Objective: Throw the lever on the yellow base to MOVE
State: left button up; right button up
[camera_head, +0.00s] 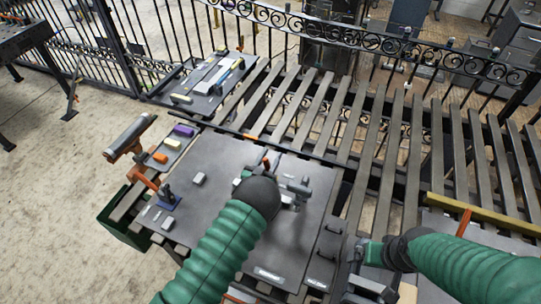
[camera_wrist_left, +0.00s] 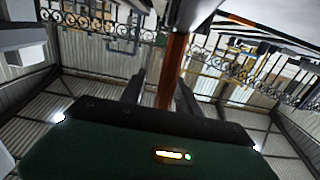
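My left gripper (camera_head: 268,163) is over the middle of the grey plate (camera_head: 225,160), largely hidden by its own dark wrist and green sleeve. In the left wrist view, its two dark fingers (camera_wrist_left: 158,92) stand apart, with an orange-brown bar (camera_wrist_left: 175,68), likely a lever handle, between them. A gap shows between the left finger and the bar. A small orange piece shows at the fingertips in the head view. I cannot make out a yellow base.
A grey tool tray (camera_head: 205,100) stands at the back left. A slatted grey frame (camera_head: 340,130) fills the middle and right, with an ornate iron fence (camera_head: 400,45) behind. A yellow bar (camera_head: 485,215) and an orange upright (camera_head: 464,222) are near my right arm. Small blocks lie on the plate.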

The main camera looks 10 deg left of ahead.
pick_arm(q)
jog(key=shift+a+f, duration=0.1)
jog(key=shift+a, duration=0.05)
jog(key=shift+w+a+f, duration=0.1)
jog(key=shift+w, duration=0.1)
jog(key=c, duration=0.4)
grip_shut()
dwell(0.7)
